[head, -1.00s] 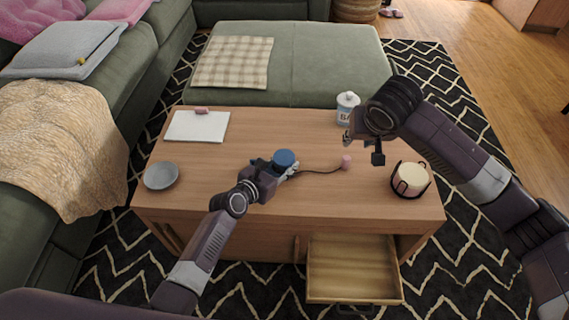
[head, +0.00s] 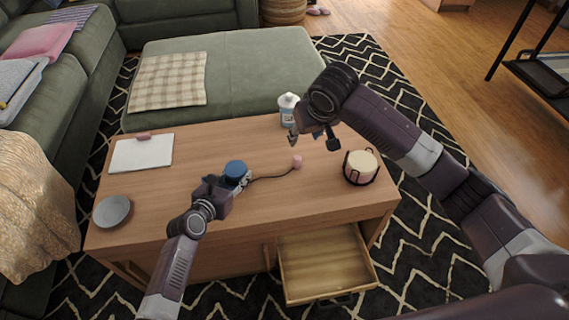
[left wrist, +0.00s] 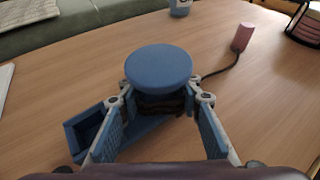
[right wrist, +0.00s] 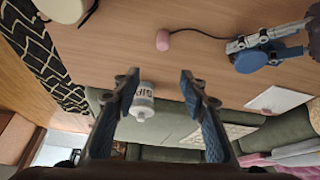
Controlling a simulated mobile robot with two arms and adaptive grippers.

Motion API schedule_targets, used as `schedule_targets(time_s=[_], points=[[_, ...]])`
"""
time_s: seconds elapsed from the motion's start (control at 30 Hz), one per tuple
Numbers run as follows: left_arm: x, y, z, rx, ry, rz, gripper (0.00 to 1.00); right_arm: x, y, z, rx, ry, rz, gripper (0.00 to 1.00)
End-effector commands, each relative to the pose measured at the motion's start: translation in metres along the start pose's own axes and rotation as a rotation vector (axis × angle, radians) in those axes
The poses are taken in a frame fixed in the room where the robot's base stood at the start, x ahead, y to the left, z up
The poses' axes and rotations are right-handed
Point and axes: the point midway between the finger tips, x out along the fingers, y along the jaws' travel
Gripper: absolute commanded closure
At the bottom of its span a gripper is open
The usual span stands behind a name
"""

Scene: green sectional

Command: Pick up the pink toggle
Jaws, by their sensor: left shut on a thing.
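The pink toggle (head: 297,161) is a small block on the wooden table, at the end of a dark cord. It also shows in the left wrist view (left wrist: 243,37) and the right wrist view (right wrist: 163,40). The cord runs to a blue round-topped object (left wrist: 158,65) with a dark part below its top. My left gripper (head: 240,181) is shut on this blue-topped object; the exact contact is partly hidden under the top. My right gripper (right wrist: 160,75) is open and empty, above the table beyond the toggle and apart from it.
A white bottle (head: 288,108) stands at the table's back edge, near my right gripper. A cream candle in a dark holder (head: 360,167) is right of the toggle. A white notepad (head: 141,153) and grey bowl (head: 113,210) lie left. A drawer (head: 327,262) stands open in front.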

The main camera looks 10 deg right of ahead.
Motion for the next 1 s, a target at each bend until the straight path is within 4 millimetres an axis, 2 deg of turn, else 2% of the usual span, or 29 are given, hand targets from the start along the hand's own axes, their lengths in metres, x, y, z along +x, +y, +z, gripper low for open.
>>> schedule_targets(time_s=[0.4,0.77,1.0], points=[[0.0,0.0,0.0,0.0,0.0,0.0,0.93,0.028,0.019,0.003,-0.357,-0.06,-0.179,0.6],[0.0,0.0,0.0,0.0,0.0,0.0,0.93,0.045,0.023,0.012,-0.497,-0.057,-0.264,0.6],[0.0,0.0,0.0,0.0,0.0,0.0,0.93,0.084,0.013,0.018,-0.501,-0.058,-0.267,0.6]])
